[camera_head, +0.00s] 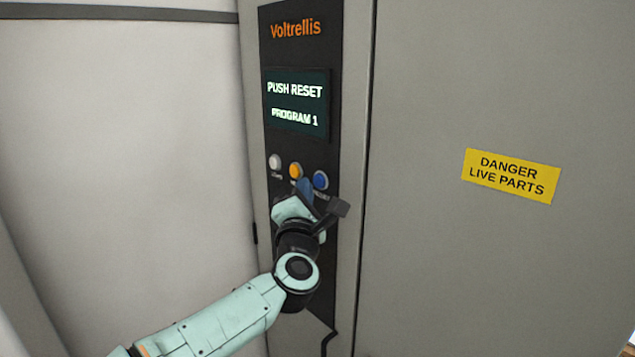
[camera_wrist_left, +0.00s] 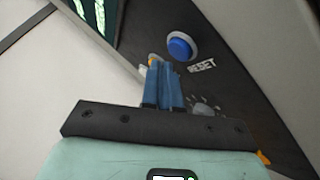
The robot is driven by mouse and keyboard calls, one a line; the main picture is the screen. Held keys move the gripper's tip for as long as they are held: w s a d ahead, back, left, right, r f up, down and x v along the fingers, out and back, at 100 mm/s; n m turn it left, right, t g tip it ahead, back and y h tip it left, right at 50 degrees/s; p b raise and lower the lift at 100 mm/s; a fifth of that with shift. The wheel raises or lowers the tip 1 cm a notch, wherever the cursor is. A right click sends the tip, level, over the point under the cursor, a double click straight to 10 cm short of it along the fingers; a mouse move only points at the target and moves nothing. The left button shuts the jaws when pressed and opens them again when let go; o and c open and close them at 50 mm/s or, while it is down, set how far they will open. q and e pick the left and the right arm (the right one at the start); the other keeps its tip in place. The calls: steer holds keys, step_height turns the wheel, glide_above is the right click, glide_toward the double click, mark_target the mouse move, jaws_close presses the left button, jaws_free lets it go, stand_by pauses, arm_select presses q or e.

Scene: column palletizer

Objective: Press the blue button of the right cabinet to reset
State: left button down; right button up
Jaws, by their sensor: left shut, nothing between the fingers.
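The blue button (camera_head: 320,180) sits at the right end of a row of buttons on the dark panel (camera_head: 349,110) of the cabinet (camera_head: 420,270). In the left wrist view the blue button (camera_wrist_left: 180,47) has a pale ring and the word RESET beside it. My left gripper (camera_head: 304,188) is in front of the panel, just below and left of the blue button. Its blue fingers (camera_wrist_left: 163,85) are together and empty, with the tips apart from the button in the picture. The depth gap to the panel is unclear. My right gripper is out of view.
A white button (camera_head: 275,162) and an orange button (camera_head: 295,171) are left of the blue one. The screen (camera_head: 298,103) above reads PUSH RESET, PROGRAM 1. A yellow danger sign (camera_head: 511,176) is on the grey surface at right. A pale wall (camera_head: 120,150) stands left.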

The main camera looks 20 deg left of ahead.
arm_select(q)
steer(key=shift+w+d, duration=0.15)
steer(key=shift+w, duration=0.25)
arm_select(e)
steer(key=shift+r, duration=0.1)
arm_select(q)
steer(key=shift+w+d, duration=0.15)
steer(key=shift+w, duration=0.2)
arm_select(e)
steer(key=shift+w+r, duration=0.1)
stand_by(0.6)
arm_select(q)
steer(key=shift+s, duration=0.1)
steer(key=shift+s+a+b, duration=0.25)
steer(key=shift+s+b, duration=0.05)
steer(key=shift+s, duration=0.4)
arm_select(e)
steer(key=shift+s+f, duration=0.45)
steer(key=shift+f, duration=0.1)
arm_select(q)
steer(key=shift+w, duration=0.1)
